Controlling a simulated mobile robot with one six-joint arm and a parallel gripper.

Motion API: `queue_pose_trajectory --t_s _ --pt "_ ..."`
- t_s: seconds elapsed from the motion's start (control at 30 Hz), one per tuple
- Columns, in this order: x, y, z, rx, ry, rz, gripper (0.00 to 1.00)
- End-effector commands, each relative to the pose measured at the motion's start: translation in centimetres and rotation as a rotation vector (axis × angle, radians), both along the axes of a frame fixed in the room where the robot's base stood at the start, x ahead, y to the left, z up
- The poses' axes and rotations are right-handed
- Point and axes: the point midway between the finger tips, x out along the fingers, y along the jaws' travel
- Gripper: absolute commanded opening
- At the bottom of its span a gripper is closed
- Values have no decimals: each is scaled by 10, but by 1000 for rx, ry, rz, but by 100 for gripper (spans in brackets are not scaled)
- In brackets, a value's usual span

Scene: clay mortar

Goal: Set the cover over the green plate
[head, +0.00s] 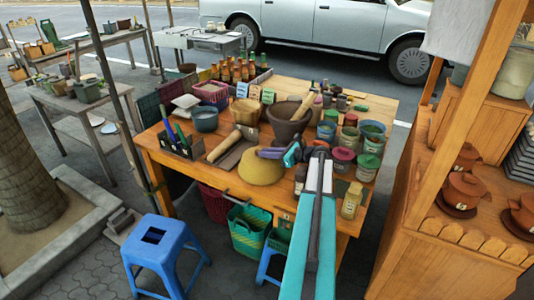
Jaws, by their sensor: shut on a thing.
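The cover (260,170) looks like a tan-yellow dome at the front of the wooden table, with its rounded side up. My gripper (274,154) is at the top of this dome, shut on it, and its fingers hide the grip point. Whether the cover rests on the table or hangs just above it, I cannot tell. I cannot make out a green plate; anything under the dome is hidden.
The wooden table (283,202) is crowded. A wooden roller on a dark board (221,152) lies left of the cover, a mortar (287,122) stands behind, and several lidded jars (342,160) stand right. Blue stool (163,240) and green basket (249,228) are below.

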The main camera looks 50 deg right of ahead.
Motion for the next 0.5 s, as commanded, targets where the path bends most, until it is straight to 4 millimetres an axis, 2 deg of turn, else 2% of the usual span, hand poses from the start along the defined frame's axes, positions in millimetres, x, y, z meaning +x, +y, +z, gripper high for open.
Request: queue_pose_trajectory --t_s 0.23,0.27,0.37,0.5 --pt "0 0 0 0 -1 0 0" --pt "0 0 0 0 -1 0 17" --pt "0 0 0 0 -1 0 34" --pt "0 0 0 0 0 0 36"
